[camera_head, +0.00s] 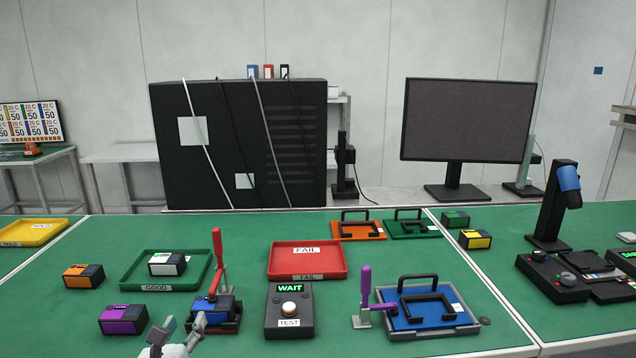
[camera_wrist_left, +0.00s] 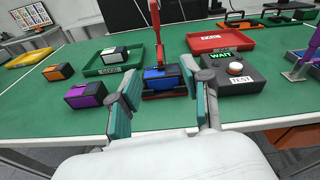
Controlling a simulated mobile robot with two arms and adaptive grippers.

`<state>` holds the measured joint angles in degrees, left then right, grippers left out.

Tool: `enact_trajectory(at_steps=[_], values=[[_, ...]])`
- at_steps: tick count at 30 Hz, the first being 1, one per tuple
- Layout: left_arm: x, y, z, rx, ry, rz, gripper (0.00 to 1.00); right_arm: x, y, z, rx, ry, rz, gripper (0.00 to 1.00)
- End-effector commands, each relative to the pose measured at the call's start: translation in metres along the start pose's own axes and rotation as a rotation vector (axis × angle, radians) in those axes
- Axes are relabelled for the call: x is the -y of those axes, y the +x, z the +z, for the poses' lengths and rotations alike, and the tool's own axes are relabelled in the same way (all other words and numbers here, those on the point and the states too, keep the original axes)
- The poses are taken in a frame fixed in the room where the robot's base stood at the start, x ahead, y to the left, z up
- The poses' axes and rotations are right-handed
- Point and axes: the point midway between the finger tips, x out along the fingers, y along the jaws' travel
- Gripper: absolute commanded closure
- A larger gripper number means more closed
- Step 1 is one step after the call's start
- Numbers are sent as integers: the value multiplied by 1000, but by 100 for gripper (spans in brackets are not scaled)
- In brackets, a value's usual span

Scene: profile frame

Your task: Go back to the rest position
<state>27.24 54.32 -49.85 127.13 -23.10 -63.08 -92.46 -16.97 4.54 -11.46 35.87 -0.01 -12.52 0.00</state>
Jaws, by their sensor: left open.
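My left gripper (camera_head: 180,332) comes in at the bottom left of the head view, in front of the test fixture. In the left wrist view its two teal-padded fingers (camera_wrist_left: 163,100) are spread apart with nothing between them. The gripper partly covers the fixture in the head view. My right gripper is not in view.
A purple block (camera_head: 122,320) and an orange block (camera_head: 83,276) lie left. The green GOOD tray (camera_head: 140,283) holds a white-topped block (camera_head: 167,263). The red FAIL tray (camera_head: 307,262) is empty. The test box (camera_head: 288,322) reads WAIT. A blue fixture (camera_head: 425,315) stands right.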

Motion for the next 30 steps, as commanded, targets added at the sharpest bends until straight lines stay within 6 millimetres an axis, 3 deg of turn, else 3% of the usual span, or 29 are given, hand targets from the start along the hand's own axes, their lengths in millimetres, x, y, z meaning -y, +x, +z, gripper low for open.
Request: enact_trajectory(at_steps=[8,14,17,24,30], values=[[12,-18,-39,-111,-350,44,52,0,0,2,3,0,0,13],[19,-46,-85,-238,-784,162,52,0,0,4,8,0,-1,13],[19,-68,-115,-307,-1063,278,52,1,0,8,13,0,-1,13],[6,-143,-190,-382,-1776,754,52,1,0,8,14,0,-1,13],[-8,-201,-230,-298,-2141,1144,52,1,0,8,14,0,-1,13]])
